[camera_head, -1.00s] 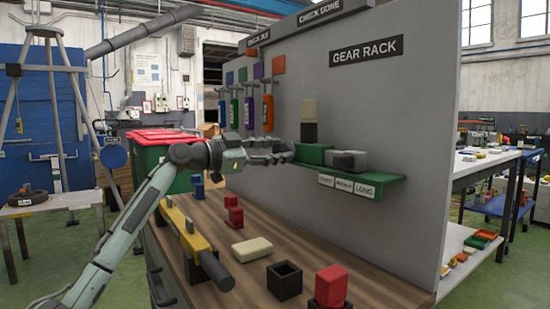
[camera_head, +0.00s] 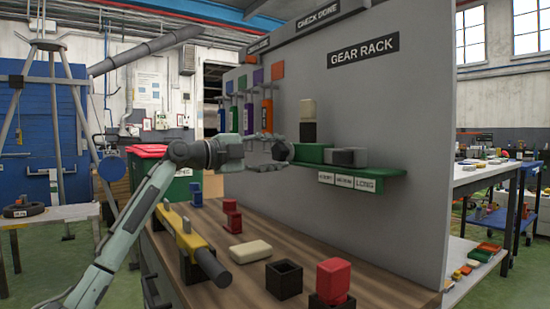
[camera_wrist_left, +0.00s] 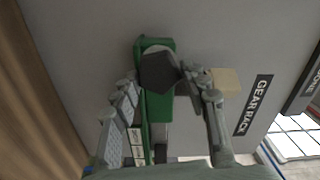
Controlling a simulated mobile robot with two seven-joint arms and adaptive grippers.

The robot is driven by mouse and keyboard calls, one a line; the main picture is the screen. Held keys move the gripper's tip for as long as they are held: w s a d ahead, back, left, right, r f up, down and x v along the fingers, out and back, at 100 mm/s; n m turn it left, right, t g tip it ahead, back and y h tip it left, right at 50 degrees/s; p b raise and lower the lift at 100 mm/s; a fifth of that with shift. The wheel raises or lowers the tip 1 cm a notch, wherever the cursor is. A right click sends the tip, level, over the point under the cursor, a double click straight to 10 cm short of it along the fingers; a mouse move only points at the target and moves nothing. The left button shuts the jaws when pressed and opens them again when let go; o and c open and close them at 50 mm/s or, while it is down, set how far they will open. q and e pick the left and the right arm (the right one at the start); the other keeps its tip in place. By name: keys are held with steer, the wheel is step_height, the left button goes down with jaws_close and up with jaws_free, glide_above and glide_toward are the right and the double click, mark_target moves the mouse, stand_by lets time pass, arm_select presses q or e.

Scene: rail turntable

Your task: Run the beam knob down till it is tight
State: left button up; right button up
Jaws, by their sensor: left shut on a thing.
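My left gripper (camera_head: 272,153) is at the left end of the green shelf (camera_head: 385,173) on the grey panel. Its fingers are shut on a dark grey faceted piece, which looks like a knob (camera_wrist_left: 158,71) in the left wrist view. In that view the knob lies in front of the green shelf (camera_wrist_left: 160,105); whether it touches the shelf I cannot tell. A yellow beam (camera_head: 189,238) with a dark grey rod end lies on the bench, with a small pale peg standing on it. My right gripper is out of view.
The wooden bench (camera_head: 235,282) carries a cream block (camera_head: 250,250), red pieces (camera_head: 232,216), a dark open box (camera_head: 284,279) and a red block (camera_head: 333,278). Grey blocks (camera_head: 348,156) and an upright cream-topped piece (camera_head: 308,118) stand at the shelf. Coloured tools hang on the panel.

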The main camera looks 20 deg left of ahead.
arm_select(q)
steer(key=m, duration=0.2)
steer(key=m+b, duration=0.1)
steer(key=m, duration=0.1)
steer(key=shift+f+m, duration=0.2)
steer(key=shift+m, duration=0.2)
steer(key=m+b, duration=0.1)
steer(key=m, duration=0.3)
steer(key=shift+m, duration=0.3)
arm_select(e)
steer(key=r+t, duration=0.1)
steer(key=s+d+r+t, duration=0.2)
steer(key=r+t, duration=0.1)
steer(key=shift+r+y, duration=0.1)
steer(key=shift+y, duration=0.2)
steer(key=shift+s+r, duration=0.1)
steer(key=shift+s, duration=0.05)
arm_select(q)
steer(key=o, duration=1.1)
steer(key=shift+o, duration=0.2)
steer(key=v, duration=1.2)
steer(key=shift+a, duration=0.1)
